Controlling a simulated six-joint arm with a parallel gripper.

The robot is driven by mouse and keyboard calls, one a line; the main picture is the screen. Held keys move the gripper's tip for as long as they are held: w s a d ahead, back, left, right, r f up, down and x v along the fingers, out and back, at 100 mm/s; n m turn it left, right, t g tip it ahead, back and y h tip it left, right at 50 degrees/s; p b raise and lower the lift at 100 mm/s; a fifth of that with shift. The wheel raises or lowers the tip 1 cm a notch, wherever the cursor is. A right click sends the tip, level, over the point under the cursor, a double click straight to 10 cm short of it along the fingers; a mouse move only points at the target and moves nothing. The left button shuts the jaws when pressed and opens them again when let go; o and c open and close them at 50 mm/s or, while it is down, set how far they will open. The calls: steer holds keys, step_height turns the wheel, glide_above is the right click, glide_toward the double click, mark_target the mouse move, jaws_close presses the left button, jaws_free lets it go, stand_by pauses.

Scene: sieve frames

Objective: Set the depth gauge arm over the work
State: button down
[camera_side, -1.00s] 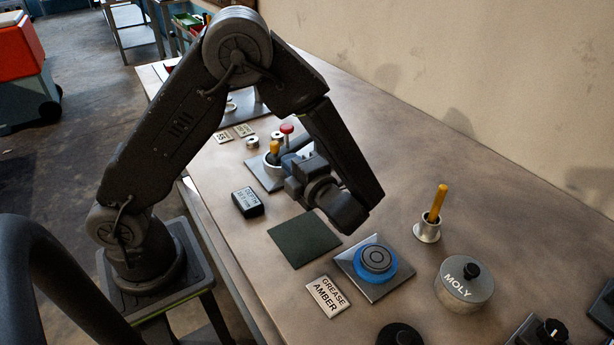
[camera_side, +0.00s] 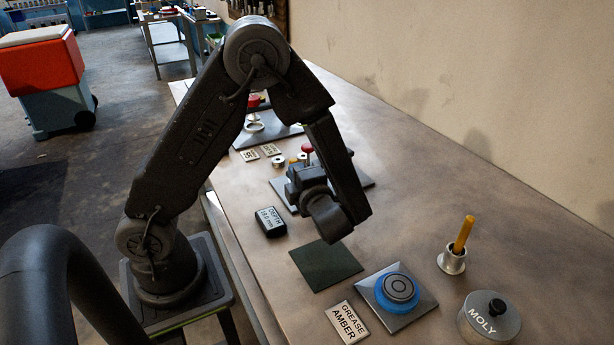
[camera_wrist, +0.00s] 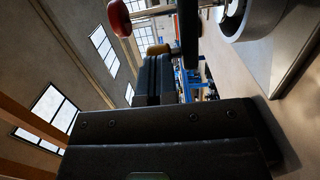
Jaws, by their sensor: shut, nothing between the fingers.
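A red knob (camera_side: 307,149) stands on a metal plate (camera_side: 361,181), beside a smaller yellow knob (camera_side: 293,160). In the wrist view the red knob (camera_wrist: 118,18) is at the upper left, with the yellow knob (camera_wrist: 158,49) just past my fingertips. A dark post (camera_wrist: 188,35) stands to their right. I cannot tell which part is the gauge arm. My gripper (camera_side: 296,172) is shut and empty, close by the knobs, and hides much of the plate; its fingers (camera_wrist: 156,70) show together in the wrist view. Whether they touch the yellow knob is unclear. A black DEPTH display (camera_side: 270,222) sits left.
A dark green mat (camera_side: 326,265) lies in front, with a blue-ringed disc (camera_side: 397,291) on a plate, a GREASE AMBER label (camera_side: 349,322), a yellow-handled brush in a cup (camera_side: 452,260) and a MOLY tin (camera_side: 488,318). Another plate (camera_side: 271,136) with a ring stands behind.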

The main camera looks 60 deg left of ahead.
steer(key=shift+s+a, duration=0.25)
steer(key=shift+a, duration=0.6)
steer(key=s+d, duration=0.1)
steer(key=d, duration=0.3)
steer(key=s+d, duration=0.1)
steer(key=d, duration=0.4)
steer(key=s+d, duration=0.1)
steer(key=d, duration=0.3)
steer(key=shift+s+d, duration=0.2)
steer(key=s+a+r+n+g+h, duration=0.1)
steer(key=s+r+n+g+h, duration=0.15)
steer(key=n+h, duration=0.55)
steer(key=s+a+r+n+g+h, duration=0.1)
steer(key=s+r+n+h, duration=0.2)
steer(key=n, duration=1)
step_height(320, 180, up, 6)
steer(key=d+n+t+h, duration=0.2)
steer(key=n+t+h, duration=0.5)
steer(key=n, duration=0.9)
steer(key=shift+s+d+r, duration=0.25)
steer(key=shift+s+d, duration=0.15)
